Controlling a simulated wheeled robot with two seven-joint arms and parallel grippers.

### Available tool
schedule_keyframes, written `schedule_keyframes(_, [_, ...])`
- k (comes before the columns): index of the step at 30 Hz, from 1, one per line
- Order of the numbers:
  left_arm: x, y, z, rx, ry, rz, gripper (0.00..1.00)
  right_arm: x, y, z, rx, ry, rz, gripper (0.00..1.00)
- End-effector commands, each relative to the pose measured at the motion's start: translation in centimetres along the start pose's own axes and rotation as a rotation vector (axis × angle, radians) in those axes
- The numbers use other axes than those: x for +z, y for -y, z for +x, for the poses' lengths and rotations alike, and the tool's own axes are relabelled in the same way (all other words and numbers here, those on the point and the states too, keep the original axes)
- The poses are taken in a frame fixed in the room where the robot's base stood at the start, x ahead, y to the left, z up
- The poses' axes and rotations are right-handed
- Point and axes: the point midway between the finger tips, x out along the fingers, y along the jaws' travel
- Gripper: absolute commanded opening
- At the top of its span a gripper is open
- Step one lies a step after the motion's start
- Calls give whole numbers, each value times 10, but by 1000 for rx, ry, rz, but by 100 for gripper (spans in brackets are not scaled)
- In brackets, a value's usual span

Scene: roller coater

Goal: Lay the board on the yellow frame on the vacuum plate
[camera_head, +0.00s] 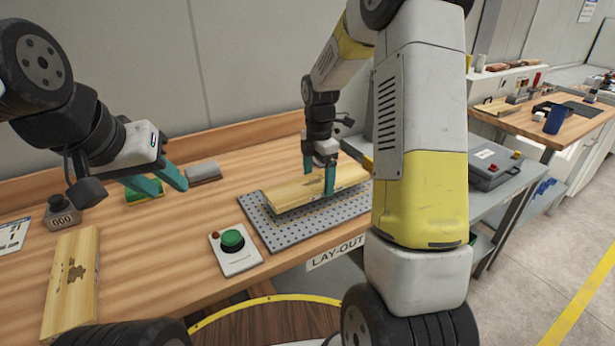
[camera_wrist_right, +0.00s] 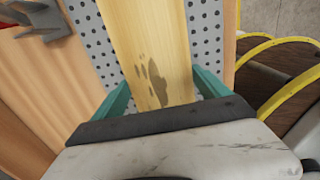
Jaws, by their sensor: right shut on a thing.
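A pale wooden board (camera_head: 285,194) lies lengthwise over the perforated grey vacuum plate (camera_head: 286,236) in the head view. My right gripper (camera_head: 320,184) is shut on this board across its width, from above. A dark gap shows under the board's near edge, so it looks slightly above the plate. A little yellow of the frame shows on the plate below that edge; the rest is hidden. In the right wrist view the board (camera_wrist_right: 150,45) runs between the teal fingers, with a dark stain on it. My left gripper (camera_head: 174,186) is open and empty over the table's left part.
A second stained board (camera_head: 72,280) lies at the left. A green push button (camera_head: 232,240) stands by the plate's near left corner. The back wall bounds the table.

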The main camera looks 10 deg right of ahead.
Motion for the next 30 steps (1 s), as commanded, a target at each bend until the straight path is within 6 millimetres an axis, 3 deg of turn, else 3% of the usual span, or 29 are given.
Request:
schedule_keyframes(7, [0,0,0,0,0,0,36,0,-2,34,-2,-1,0,34])
schedule_keyframes(18, [0,0,0,0,0,0,36,0,-2,38,0,0,0,34])
schedule_keyframes(19, [0,0,0,0,0,0,36,0,-2,38,0,0,0,90])
schedule_keyframes(20, [0,0,0,0,0,0,36,0,-2,38,1,0,0,96])
schedule_keyframes(21, [0,0,0,0,0,0,36,0,-2,38,1,0,0,100])
schedule_keyframes(30, [0,0,0,0,0,0,36,0,-2,34,2,0,0,100])
